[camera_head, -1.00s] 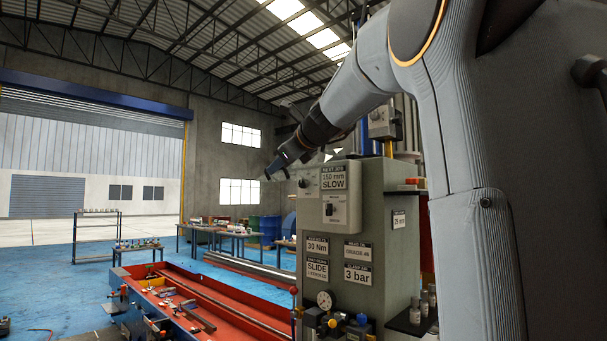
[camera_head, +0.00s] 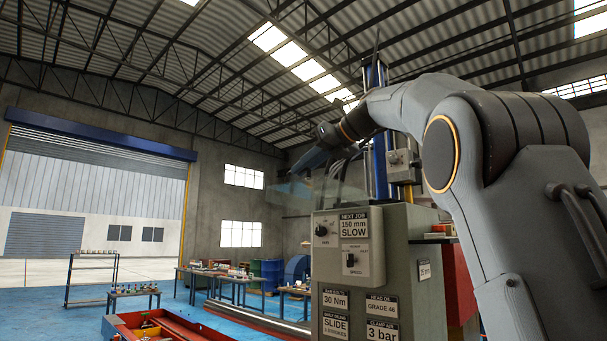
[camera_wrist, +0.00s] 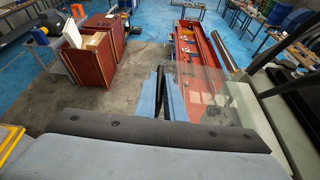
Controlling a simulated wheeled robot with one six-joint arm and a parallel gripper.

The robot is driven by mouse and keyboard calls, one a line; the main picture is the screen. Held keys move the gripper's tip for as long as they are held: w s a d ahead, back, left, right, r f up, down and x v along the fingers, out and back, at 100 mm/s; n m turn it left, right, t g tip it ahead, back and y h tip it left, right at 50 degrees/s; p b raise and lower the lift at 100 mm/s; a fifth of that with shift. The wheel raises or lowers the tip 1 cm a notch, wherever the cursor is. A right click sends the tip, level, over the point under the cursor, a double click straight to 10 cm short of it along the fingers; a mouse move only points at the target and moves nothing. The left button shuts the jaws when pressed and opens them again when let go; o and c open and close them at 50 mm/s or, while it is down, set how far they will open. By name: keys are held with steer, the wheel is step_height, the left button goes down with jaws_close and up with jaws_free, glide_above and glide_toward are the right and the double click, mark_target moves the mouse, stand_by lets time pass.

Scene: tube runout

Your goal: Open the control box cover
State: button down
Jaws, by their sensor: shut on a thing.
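The control box (camera_head: 329,252) is a light grey box on the front of a grey-green cabinet. Its face has two dark knobs or switches and a "NEXT JOB 150 mm SLOW" label. A clear, see-through cover (camera_head: 345,190) stands raised above the box's top, so the face is uncovered. My gripper (camera_head: 303,167) is above and left of the box, with its fingers at the clear cover. In the wrist view my gripper's blue fingers (camera_wrist: 166,92) are close together, with the clear cover (camera_wrist: 210,95) reaching out to their right. The exact grip point is hard to make out.
The cabinet (camera_head: 412,270) carries several labels below the box. A red machine bed (camera_head: 150,326) lies to the left on the blue floor, with work tables (camera_head: 235,280) behind. The wrist view shows brown cabinets (camera_wrist: 95,52). The air left of my gripper is clear.

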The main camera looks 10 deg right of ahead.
steer(key=shift+w+d+f, duration=0.2)
steer(key=shift+w+d, duration=0.05)
steer(key=shift+d, duration=0.15)
steer(key=c, duration=2.1)
jaws_free()
steer(key=shift+d, duration=0.2)
steer(key=shift+a, duration=0.15)
steer(key=shift+r, duration=0.1)
steer(key=shift+a, duration=0.1)
steer(key=shift+s+r, duration=0.1)
steer(key=shift+s, duration=0.05)
steer(key=b+v, duration=0.1)
steer(key=v, duration=0.6)
steer(key=shift+s+d+b, duration=0.2)
steer(key=shift+b, duration=0.15)
